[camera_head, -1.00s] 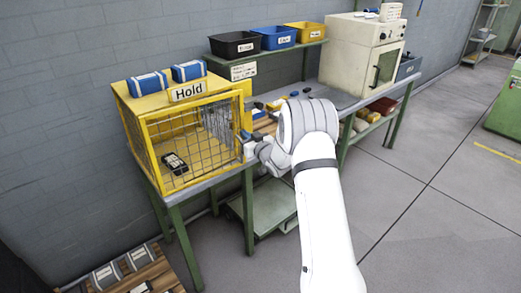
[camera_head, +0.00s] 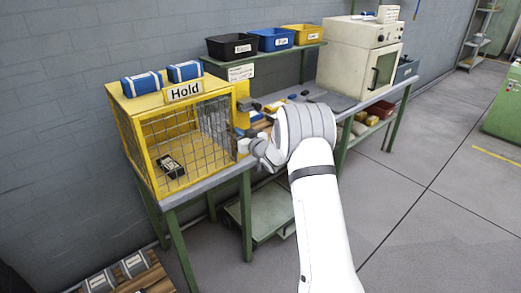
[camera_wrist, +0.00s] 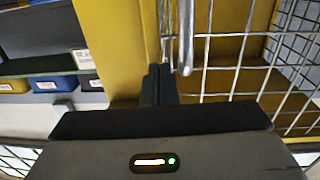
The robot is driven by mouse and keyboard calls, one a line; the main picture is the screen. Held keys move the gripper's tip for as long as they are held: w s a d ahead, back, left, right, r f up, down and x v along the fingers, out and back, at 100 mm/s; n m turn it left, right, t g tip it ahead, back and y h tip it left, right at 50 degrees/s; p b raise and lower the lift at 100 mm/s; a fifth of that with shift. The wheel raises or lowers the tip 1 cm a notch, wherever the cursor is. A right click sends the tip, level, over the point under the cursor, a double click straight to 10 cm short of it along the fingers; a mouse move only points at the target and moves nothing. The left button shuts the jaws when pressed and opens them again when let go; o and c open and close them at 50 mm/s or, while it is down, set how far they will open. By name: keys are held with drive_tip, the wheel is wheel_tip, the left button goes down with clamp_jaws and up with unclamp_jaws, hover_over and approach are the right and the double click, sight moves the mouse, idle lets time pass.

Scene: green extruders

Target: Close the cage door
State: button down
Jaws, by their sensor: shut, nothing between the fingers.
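The yellow cage (camera_head: 147,105) stands on the left end of the bench, with a "Hold" sign on top. A yellow-framed wire mesh door (camera_head: 190,140) spans its front and looks flush or nearly so; I cannot tell whether it is fully shut. My gripper (camera_head: 243,143) is at the cage's front right edge, its fingertips partly hidden by my wrist. In the wrist view my gripper (camera_wrist: 158,85) is shut and empty, beside a yellow post and a vertical grey rod (camera_wrist: 186,40). Mesh (camera_wrist: 235,60) fills the right side. Contact is unclear.
A black device (camera_head: 171,166) lies inside the cage, and blue-and-white boxes (camera_head: 143,84) sit on top. Black, blue and yellow bins (camera_head: 275,39) stand on a shelf behind. A cream oven (camera_head: 360,55) stands farther right. The floor right of my arm is clear.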

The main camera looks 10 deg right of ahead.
drive_tip(key=w+d+b+v, duration=0.1)
drive_tip(key=d+b+v, duration=0.1)
drive_tip(key=v, duration=1.1)
drive_tip(key=s+d+r+m+g+h+p, duration=0.15)
drive_tip(key=s+r+m+g+h, duration=0.35)
drive_tip(key=s+h, duration=0.5)
drive_tip(key=s+a+g+y, duration=0.1)
drive_tip(key=s+g, duration=0.3)
drive_tip(key=s, duration=1.2)
drive_tip(key=s+a+g+y, duration=0.1)
drive_tip(key=s+a+g, duration=0.3)
drive_tip(key=s, duration=1.2)
drive_tip(key=shift+a+g+y+p, duration=0.2)
drive_tip(key=shift+g+y+p, duration=0.1)
drive_tip(key=shift+g, duration=0.1)
drive_tip(key=shift+s+r, duration=0.1)
drive_tip(key=shift+r, duration=0.05)
